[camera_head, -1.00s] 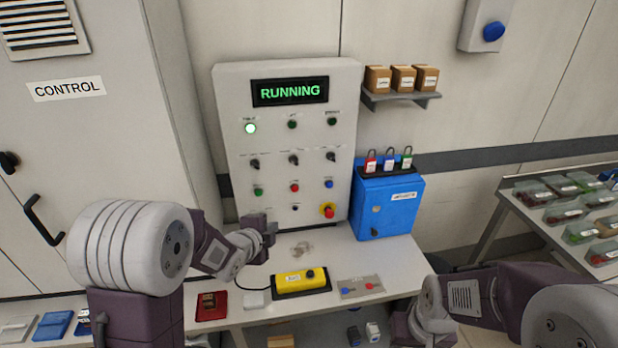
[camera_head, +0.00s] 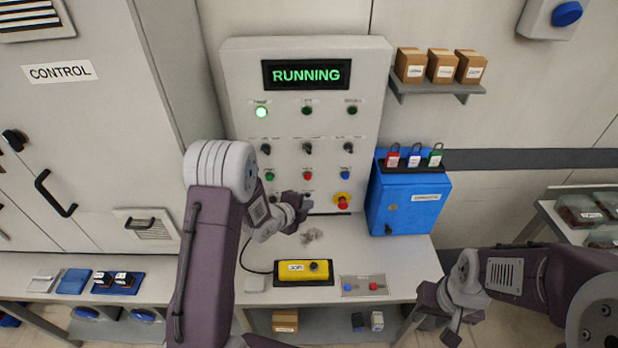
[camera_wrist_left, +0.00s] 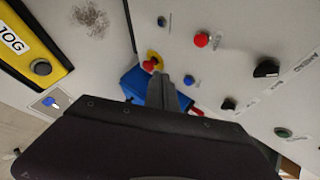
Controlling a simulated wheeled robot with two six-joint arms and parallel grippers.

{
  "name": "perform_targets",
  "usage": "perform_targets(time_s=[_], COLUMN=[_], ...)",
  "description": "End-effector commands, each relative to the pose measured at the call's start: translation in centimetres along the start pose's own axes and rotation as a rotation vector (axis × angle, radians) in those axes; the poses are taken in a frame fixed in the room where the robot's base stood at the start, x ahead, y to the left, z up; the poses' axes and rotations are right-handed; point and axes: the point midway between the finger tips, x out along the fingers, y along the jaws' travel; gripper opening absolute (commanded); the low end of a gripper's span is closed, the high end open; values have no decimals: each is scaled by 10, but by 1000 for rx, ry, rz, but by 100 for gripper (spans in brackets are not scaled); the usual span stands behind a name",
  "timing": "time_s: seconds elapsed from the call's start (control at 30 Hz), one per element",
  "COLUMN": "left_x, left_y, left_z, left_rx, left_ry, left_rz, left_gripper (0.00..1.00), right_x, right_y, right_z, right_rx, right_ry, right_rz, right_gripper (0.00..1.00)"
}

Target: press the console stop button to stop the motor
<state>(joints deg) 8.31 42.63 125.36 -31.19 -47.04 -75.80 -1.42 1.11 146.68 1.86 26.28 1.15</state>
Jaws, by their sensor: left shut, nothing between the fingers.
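The console (camera_head: 235,75) is an upright pale panel whose display (camera_head: 306,74) reads RUNNING in green; a lamp (camera_head: 261,112) glows green. A red button (camera_head: 307,176) sits mid-row between a green and a blue one. A red mushroom button (camera_head: 342,202) on a yellow base is lower right. My left gripper (camera_head: 303,211) is shut and empty, in front of the console's lower edge, left of the mushroom button. The left wrist view shows the shut fingers (camera_wrist_left: 168,92), the mushroom button (camera_wrist_left: 150,65) near their tips and the red button (camera_wrist_left: 201,40). My right gripper (camera_head: 442,312) is low right; its jaw gap is unclear.
A yellow jog pendant (camera_head: 304,270) and a small plate with blue and red buttons (camera_head: 364,286) lie on the bench. A blue box (camera_head: 412,202) with padlocks stands right of the console. A shelf (camera_head: 437,87) holds small cartons. A control cabinet (camera_head: 110,130) is left.

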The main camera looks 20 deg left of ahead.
Motion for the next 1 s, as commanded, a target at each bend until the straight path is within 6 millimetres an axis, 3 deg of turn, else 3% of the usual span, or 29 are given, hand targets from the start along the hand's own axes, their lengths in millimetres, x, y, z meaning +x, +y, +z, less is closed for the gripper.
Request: perform_targets(time_s=[0.43,0.6,1.0], left_x=[40,54,60], left_y=[-32,-40,-44], left_z=[31,40,44], left_rx=[0,0,-1], left_ry=[-2,0,-1], left_rz=[0,-1,1], left_gripper=[0,0,0], right_x=[-24,-22,-23], right_y=[0,0,0], right_z=[-2,-2,-2], right_rx=[0,0,0], right_ry=[0,0,0], right_rz=[0,0,0], right_gripper=[36,36,36])
